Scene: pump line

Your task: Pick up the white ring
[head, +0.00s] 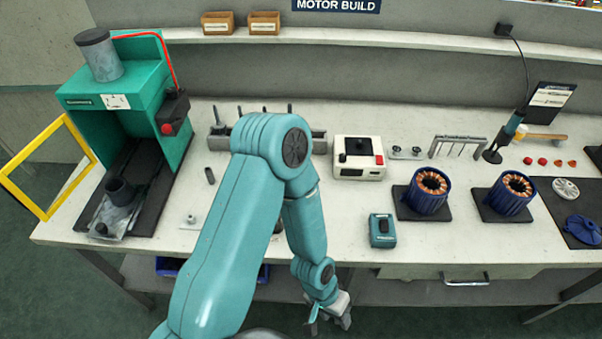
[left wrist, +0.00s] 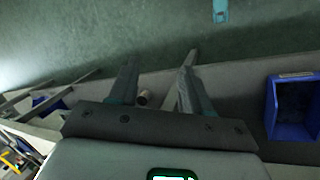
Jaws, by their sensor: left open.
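I cannot pick out a plain white ring. A pale, round, spoked piece (head: 566,189) lies on the dark mat at the right end of the bench in the head view. My left gripper (head: 328,320) hangs beyond the bench's front edge, low at the bottom of the head view, far to the left of that piece. In the left wrist view my left gripper (left wrist: 163,65) is open, its fingers spread apart. A small, pale, round-ended thing (left wrist: 143,98) shows between the fingers; I cannot tell what it is or whether it is touched. My right gripper is not in view.
A blue bin (left wrist: 291,105) stands to the right of the fingers in the left wrist view. On the bench (head: 330,245) stand a teal press (head: 115,85), a white box with a black knob (head: 359,158), a teal block (head: 382,231) and two blue stators (head: 428,191) (head: 510,194).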

